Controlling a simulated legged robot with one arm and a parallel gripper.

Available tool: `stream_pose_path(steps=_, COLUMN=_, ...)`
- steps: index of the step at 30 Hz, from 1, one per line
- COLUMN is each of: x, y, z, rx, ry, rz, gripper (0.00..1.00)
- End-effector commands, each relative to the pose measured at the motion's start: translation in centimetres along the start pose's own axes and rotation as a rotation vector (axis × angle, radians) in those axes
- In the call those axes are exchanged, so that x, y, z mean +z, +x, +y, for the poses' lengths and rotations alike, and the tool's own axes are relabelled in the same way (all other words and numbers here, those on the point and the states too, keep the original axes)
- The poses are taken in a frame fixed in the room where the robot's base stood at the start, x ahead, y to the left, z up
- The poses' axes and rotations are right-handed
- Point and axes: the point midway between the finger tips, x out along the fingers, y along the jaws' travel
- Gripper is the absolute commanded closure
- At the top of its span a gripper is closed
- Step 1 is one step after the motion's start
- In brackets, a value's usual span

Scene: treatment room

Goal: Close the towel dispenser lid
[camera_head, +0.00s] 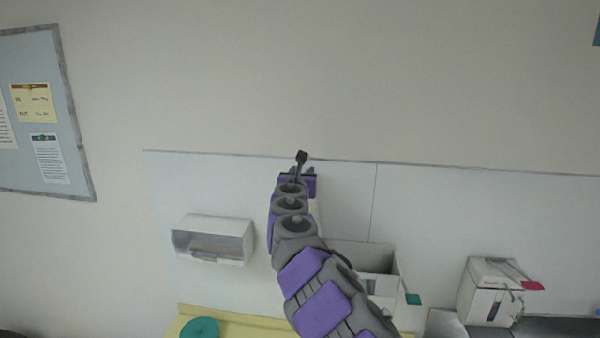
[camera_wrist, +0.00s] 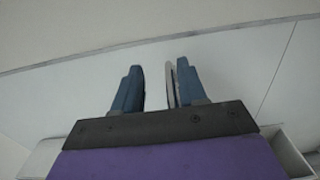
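A white box-shaped dispenser (camera_head: 385,258) is on the wall panel, partly behind my arm in the head view. Its top looks open, with a dark slot in front. A narrow pale strip, which may be its raised lid (camera_head: 319,208), shows beside my arm. My gripper (camera_head: 300,172) is above and left of the box. In the wrist view my gripper (camera_wrist: 158,85) has its two blue fingers apart. A thin pale edge (camera_wrist: 170,84) stands between them, close to the right finger; it may be the lid seen edge-on. White box edges (camera_wrist: 291,152) show below the gripper.
A white wall holder (camera_head: 213,240) with a clear front is left of my arm. A yellow surface with a green round lid (camera_head: 201,328) is below it. A white box with a red tab (camera_head: 490,290) stands right. The wall above is clear.

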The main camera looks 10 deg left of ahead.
Motion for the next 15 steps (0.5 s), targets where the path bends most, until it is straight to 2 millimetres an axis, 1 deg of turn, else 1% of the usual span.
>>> stream_pose_path(steps=4, x=0.01, y=0.21, z=-0.31, rx=0.002, ry=0.002, rz=0.0, gripper=0.65)
stream_pose_path(steps=9, x=0.04, y=0.01, z=0.08, rx=0.002, ry=0.0, rz=-0.001, gripper=0.65)
stream_pose_path(steps=11, x=0.02, y=-0.04, z=0.3, rx=0.003, ry=-0.002, rz=-0.001, gripper=0.7)
stream_pose_path(steps=15, x=-0.01, y=0.02, z=0.33, rx=0.003, ry=-0.002, rz=-0.001, gripper=0.83)
